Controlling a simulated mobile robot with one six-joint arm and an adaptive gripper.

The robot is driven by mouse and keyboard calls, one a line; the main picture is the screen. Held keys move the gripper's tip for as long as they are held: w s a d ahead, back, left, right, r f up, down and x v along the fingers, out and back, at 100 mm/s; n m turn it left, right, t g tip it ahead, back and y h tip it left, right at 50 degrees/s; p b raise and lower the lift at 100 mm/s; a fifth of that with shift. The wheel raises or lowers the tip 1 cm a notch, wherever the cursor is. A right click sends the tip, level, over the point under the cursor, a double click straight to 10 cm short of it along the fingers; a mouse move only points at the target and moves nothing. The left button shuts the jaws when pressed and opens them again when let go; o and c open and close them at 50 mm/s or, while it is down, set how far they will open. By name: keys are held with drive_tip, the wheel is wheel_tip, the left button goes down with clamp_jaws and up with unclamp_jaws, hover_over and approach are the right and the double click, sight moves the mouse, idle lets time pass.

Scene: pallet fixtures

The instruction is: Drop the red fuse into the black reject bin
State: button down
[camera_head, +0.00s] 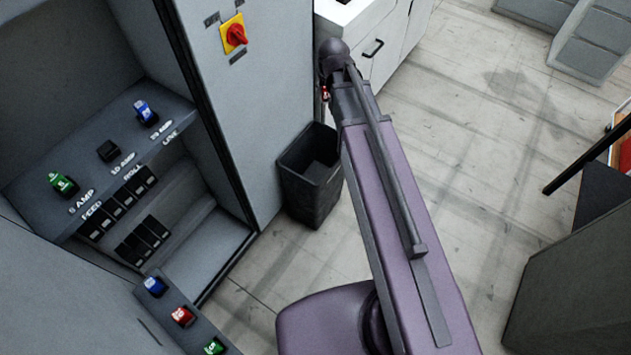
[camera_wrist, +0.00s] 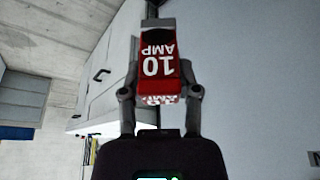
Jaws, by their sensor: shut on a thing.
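My gripper (camera_wrist: 160,78) is shut on a red fuse (camera_wrist: 160,96) marked 10 AMP, with one finger on each side of it. In the head view, a small part of the held red fuse (camera_head: 325,93) shows beside the end of my arm, which hides most of the gripper. The black reject bin (camera_head: 312,197) stands on the floor against the grey cabinet. Its mouth is open and its visible inside looks empty. The fuse is apart from the bin and appears above it in the picture. The bin does not show in the wrist view.
The cabinet shelf (camera_head: 75,205) has a blue fuse (camera_head: 145,113), a green fuse (camera_head: 64,184) and a black 10 AMP holder (camera_head: 109,151) without a fuse. A lower rack holds blue, red (camera_head: 182,317) and green fuses.

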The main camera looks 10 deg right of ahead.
drive_tip(key=s+d+b+x, duration=0.1)
drive_tip(key=b+x, duration=3.9)
drive_tip(key=x, duration=0.4)
drive_tip(key=shift+f+b, duration=0.3)
drive_tip(key=shift+f, duration=0.15)
drive_tip(key=shift+d, duration=0.1)
drive_tip(key=shift+f, duration=0.2)
drive_tip(key=shift+f+b, duration=2.8)
drive_tip(key=shift+b, duration=0.2)
drive_tip(key=shift+c, duration=1.3)
unclamp_jaws()
drive_tip(key=shift+r, duration=0.15)
